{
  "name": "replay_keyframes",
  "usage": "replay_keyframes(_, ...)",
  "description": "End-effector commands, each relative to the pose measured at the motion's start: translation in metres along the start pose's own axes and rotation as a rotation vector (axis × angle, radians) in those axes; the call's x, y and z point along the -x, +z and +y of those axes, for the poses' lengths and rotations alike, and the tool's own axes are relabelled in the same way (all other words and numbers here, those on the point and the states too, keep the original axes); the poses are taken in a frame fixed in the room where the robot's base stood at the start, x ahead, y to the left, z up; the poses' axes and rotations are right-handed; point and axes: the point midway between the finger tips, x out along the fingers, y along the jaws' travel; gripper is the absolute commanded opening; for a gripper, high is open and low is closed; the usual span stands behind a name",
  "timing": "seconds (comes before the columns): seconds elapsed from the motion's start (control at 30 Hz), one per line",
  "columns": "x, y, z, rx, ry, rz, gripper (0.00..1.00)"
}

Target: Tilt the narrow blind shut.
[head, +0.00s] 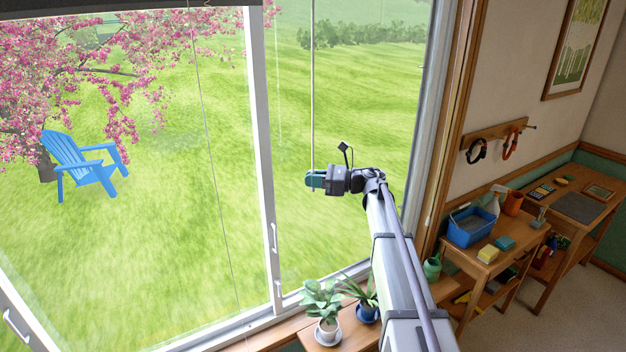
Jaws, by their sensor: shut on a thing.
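A thin grey tilt wand (313,90) hangs down in front of the narrow right-hand window pane in the head view. My gripper (314,180) is at the wand's lower end, with its teal fingers shut on it. My arm reaches up to it from the lower right. The narrow blind's slats are not visible; the wand runs out of the top of the view. A thin cord (278,90) hangs to the left of the wand.
A dark shade edge (130,7) crosses the top of the wide left pane, with a long cord (205,120) below. Potted plants (325,305) stand on the sill below my gripper. A bench with a blue bin (471,229) stands right of my arm.

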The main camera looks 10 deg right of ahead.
Motion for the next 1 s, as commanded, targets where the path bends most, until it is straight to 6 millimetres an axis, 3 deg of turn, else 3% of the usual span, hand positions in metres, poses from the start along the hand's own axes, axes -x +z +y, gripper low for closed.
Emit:
replay_keyframes(0.4, -0.0004, 0.0004, -0.0012, 0.000, 0.177, -0.001, 0.00)
replay_keyframes(0.9, -0.0005, 0.0005, -0.0003, 0.000, 0.194, -0.001, 0.00)
replay_keyframes(0.93, -0.0006, 0.0005, -0.0003, 0.000, 0.194, -0.001, 0.17)
replay_keyframes(1.0, -0.0005, 0.0004, -0.0002, 0.000, 0.194, -0.001, 0.24)
